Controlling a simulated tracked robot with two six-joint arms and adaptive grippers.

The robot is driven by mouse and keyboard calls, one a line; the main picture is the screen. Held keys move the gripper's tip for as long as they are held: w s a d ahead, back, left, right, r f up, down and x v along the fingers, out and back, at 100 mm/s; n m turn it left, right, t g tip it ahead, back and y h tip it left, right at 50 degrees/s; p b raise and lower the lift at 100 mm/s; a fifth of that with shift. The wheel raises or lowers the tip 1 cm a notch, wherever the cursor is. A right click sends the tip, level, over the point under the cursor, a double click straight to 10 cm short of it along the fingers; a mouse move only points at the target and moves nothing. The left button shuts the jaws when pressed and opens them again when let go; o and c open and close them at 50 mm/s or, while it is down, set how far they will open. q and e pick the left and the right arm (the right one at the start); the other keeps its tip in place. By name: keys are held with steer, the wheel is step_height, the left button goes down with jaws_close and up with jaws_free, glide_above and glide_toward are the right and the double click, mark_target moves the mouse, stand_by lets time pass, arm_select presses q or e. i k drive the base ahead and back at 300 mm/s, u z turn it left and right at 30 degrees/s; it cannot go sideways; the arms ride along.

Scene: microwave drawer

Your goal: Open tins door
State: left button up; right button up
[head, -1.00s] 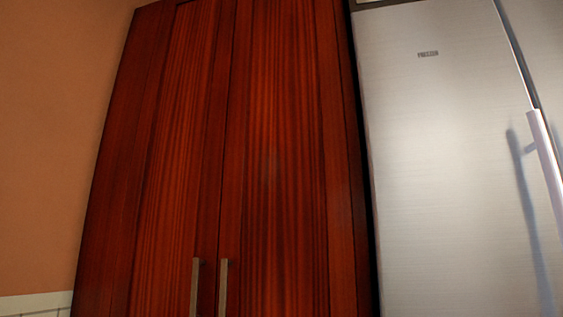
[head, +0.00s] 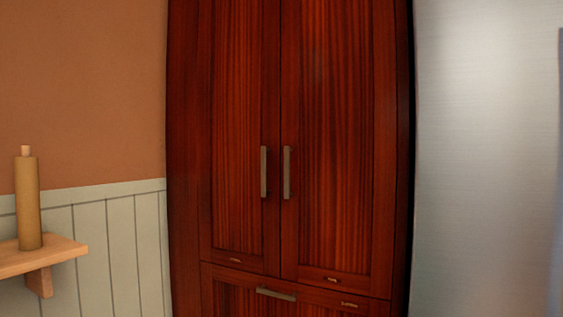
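A tall dark red wooden cabinet stands in the middle of the head view. Its left door (head: 236,150) and right door (head: 335,150) are shut side by side. Each has a vertical metal handle near the middle seam, the left handle (head: 264,172) and the right handle (head: 287,172). A small label sits at the bottom of the left door (head: 235,260) and another on the right door (head: 331,280), both too small to read. A drawer (head: 235,290) with a horizontal handle (head: 276,294) is below, shut. Neither gripper is in view.
A metal fridge (head: 485,150) stands close at the right of the cabinet. At the left, a wooden shelf (head: 50,256) on the panelled wall (head: 120,240) carries a brown cylinder (head: 28,205) with a narrow top.

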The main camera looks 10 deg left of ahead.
mark_target(339, 113)
steer(key=u, duration=0.65)
steer(key=i, duration=1)
steer(key=u, duration=0.5)
